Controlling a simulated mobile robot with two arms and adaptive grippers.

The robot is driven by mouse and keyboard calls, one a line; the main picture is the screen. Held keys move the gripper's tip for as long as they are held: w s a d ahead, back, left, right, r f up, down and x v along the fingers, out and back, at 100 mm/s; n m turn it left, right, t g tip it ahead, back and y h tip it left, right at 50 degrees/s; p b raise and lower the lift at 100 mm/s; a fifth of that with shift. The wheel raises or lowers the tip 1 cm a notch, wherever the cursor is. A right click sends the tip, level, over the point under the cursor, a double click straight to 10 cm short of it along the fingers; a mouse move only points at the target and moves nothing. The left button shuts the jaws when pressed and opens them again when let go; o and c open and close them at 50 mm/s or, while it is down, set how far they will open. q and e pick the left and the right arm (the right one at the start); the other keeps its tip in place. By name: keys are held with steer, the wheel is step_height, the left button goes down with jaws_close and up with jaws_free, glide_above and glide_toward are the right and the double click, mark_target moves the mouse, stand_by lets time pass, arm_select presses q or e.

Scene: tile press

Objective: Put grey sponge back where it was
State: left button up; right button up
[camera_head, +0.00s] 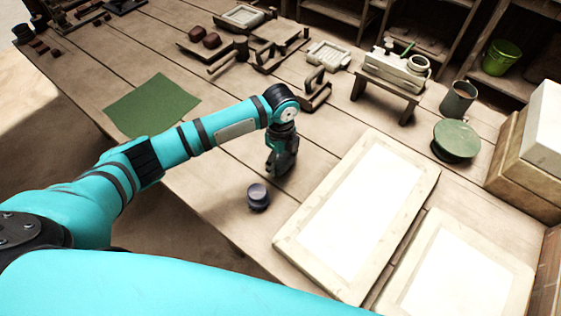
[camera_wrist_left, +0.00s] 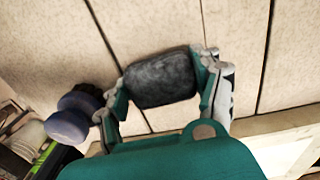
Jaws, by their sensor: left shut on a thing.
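My left gripper (camera_head: 279,170) points down over the middle of the bench, just behind a small dark round-topped tool. In the left wrist view its two fingers close on the sides of the grey sponge (camera_wrist_left: 160,78), a dark mottled block with rounded edges. The sponge lies crosswise between the fingertips, over pale planks. I cannot tell whether it touches the bench. In the head view the gripper mostly hides the sponge. My right gripper is not in view.
The dark round-topped tool (camera_head: 258,197) stands close to the gripper. A green mat (camera_head: 152,105) lies left. A large white framed board (camera_head: 282,242) lies right of the gripper. A green round-topped item (camera_head: 455,140) and a grey mug (camera_head: 457,100) stand further right.

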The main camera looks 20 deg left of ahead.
mark_target(281, 159)
arm_select(q)
steer(key=shift+f, duration=0.8)
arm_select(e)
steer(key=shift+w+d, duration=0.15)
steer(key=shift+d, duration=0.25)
arm_select(q)
steer(key=shift+f, duration=0.1)
steer(key=o, duration=1)
steer(key=shift+o, duration=0.2)
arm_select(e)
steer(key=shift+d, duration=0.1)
arm_select(q)
step_height(281, 159, up, 12)
steer(key=shift+r, duration=0.15)
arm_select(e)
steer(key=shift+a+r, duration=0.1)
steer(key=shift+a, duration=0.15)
arm_select(q)
steer(key=shift+s, duration=0.1)
